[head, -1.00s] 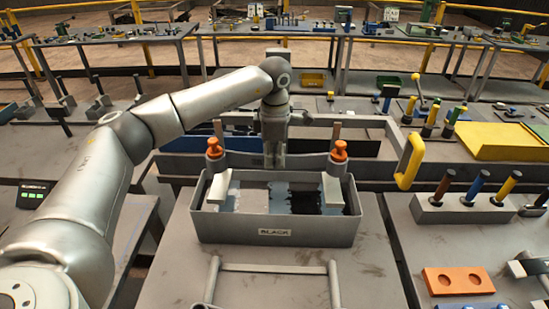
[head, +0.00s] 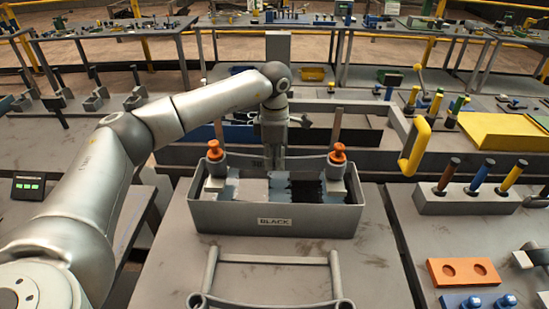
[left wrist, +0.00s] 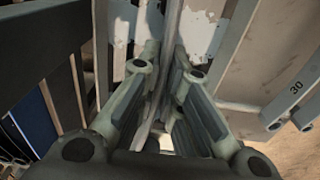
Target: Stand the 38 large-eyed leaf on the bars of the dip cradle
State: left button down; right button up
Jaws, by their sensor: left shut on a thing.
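My left gripper (head: 274,160) is shut on a long, slightly curved grey leaf (head: 300,159) above the back of the grey tank (head: 230,215) labelled BLACK. In the left wrist view the leaf (left wrist: 168,60) runs between the fingers (left wrist: 160,85). Its number is not clearly readable, and I cannot tell whether it touches any supports. In front of the tank is a grey bar frame (head: 273,258); I cannot tell which part is the dip cradle. My right gripper is not in view.
Orange knobs (head: 338,152) and upright posts stand near the tank's ends. A yellow handle (head: 415,147) and a holder (head: 460,202) with coloured grips stand to the right. An orange block (head: 463,272) lies at front right. Bare tabletop (head: 375,265) lies right of the frame.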

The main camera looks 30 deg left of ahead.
pick_arm(q)
jog(key=shift+w+r, duration=0.1)
jog(key=shift+r, duration=0.05)
dwell(0.5)
jog(key=shift+f, duration=0.35)
jog(key=c, duration=1.5)
grip_release()
jog(key=shift+s+d, duration=0.1)
jog(key=shift+s, duration=0.1)
jog(key=shift+o, duration=0.2)
jog(key=shift+f+b, duration=0.3)
jog(key=o, duration=0.4)
jog(key=shift+r, duration=0.15)
jog(key=shift+r, duration=0.1)
